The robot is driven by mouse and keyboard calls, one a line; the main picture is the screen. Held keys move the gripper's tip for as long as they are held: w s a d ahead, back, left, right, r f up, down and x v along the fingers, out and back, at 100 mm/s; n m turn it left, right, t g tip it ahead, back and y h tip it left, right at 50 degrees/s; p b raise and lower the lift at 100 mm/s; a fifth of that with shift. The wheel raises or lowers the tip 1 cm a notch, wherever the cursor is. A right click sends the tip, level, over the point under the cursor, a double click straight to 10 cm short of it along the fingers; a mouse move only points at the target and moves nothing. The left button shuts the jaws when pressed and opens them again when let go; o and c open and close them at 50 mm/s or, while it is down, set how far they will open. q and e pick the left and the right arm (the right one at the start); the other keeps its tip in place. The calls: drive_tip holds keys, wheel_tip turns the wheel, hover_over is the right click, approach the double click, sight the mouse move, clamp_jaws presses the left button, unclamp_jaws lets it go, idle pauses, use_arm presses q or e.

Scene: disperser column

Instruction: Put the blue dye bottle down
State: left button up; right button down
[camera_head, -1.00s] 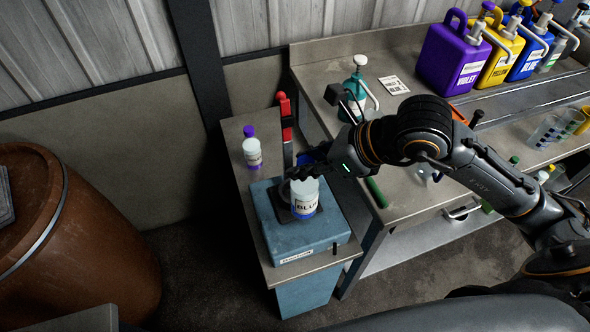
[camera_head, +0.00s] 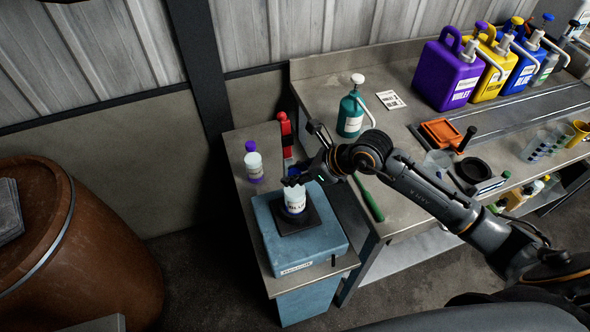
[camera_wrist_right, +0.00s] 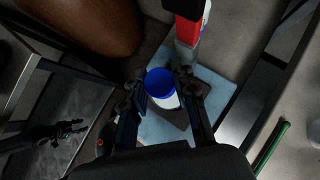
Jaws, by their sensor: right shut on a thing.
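The blue dye bottle (camera_head: 295,202) is white with a "BLUE" label and stands upright at the dark square pad (camera_head: 312,224) on a light-blue bench device (camera_head: 330,237). I cannot tell whether its base touches the pad. My right gripper (camera_head: 294,182) is shut on the bottle near its top. In the right wrist view the bottle's blue cap (camera_wrist_right: 160,82) shows between the two fingers. A dark gripper-like part (camera_wrist_right: 70,130) at the lower left of that view looks like my left gripper; its jaws are unclear.
A white bottle with a purple cap (camera_head: 253,163) and a red-topped tool (camera_head: 285,128) stand behind the device. A teal pump bottle (camera_head: 351,112) and a green rod (camera_head: 369,199) are on the bench to the right. A brown barrel (camera_head: 80,250) stands at the left.

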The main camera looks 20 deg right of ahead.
drive_tip(key=shift+f, duration=0.25)
use_arm(q)
drive_tip(key=shift+r, duration=0.3)
use_arm(e)
drive_tip(key=shift+f, duration=0.1)
drive_tip(key=shift+f, duration=0.15)
drive_tip(key=c, duration=1.5)
unclamp_jaws()
drive_tip(key=shift+f, duration=0.15)
drive_tip(key=shift+o, duration=0.8)
use_arm(q)
drive_tip(key=shift+f, duration=0.2)
